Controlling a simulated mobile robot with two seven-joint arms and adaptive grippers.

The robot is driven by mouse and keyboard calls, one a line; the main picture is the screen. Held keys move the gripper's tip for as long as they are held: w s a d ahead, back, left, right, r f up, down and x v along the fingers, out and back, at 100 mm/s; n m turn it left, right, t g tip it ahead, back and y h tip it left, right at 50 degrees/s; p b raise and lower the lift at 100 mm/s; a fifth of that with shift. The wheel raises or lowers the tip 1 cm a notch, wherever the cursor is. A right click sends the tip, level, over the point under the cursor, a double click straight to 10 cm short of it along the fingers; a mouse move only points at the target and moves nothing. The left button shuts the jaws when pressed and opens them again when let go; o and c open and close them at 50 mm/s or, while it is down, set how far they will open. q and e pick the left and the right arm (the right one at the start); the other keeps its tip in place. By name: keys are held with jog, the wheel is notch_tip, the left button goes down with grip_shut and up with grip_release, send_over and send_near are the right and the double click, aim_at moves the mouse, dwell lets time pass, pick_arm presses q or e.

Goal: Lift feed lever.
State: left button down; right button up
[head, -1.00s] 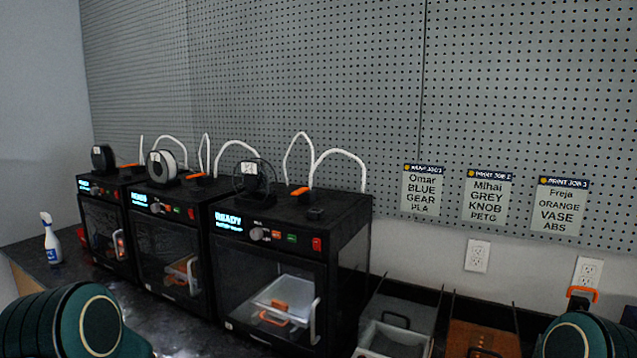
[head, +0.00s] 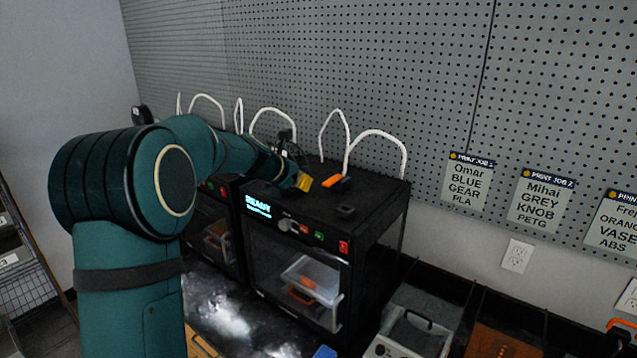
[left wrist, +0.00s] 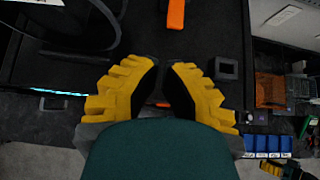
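The orange feed lever (head: 332,181) lies on top of the nearest black printer (head: 345,192), whose front display reads READY. In the left wrist view, the lever (left wrist: 176,15) is cut off by the top edge, beyond my fingertips. My left gripper (head: 304,182), with yellow fingers, is just left of the lever in the head view and appears apart from it. In the left wrist view, the fingers of my left gripper (left wrist: 164,66) have a narrow gap between their tips and hold nothing.
A small black block (head: 346,211) sits on the printer top near the lever; it also shows in the left wrist view (left wrist: 226,68). White tubes (head: 377,140) arch above the printer. The pegboard (head: 400,70) stands behind. My left arm hides much of the other printers.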

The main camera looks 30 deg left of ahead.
aim_at(323, 195)
pick_arm(q)
jog(key=x, duration=0.9)
jog(key=shift+f, duration=0.15)
jog(key=shift+s+r+g, duration=0.1)
jog(key=shift+r+g, duration=0.35)
jog(key=shift+g, duration=0.15)
jog(key=shift+r+g, duration=0.75)
jog(key=shift+g, duration=0.05)
jog(key=shift+r, duration=0.85)
jog(key=shift+w+r, duration=0.45)
jog(key=shift+r, duration=0.25)
pick_arm(e)
jog(key=shift+w, duration=0.4)
pick_arm(q)
jog(key=shift+r, duration=0.15)
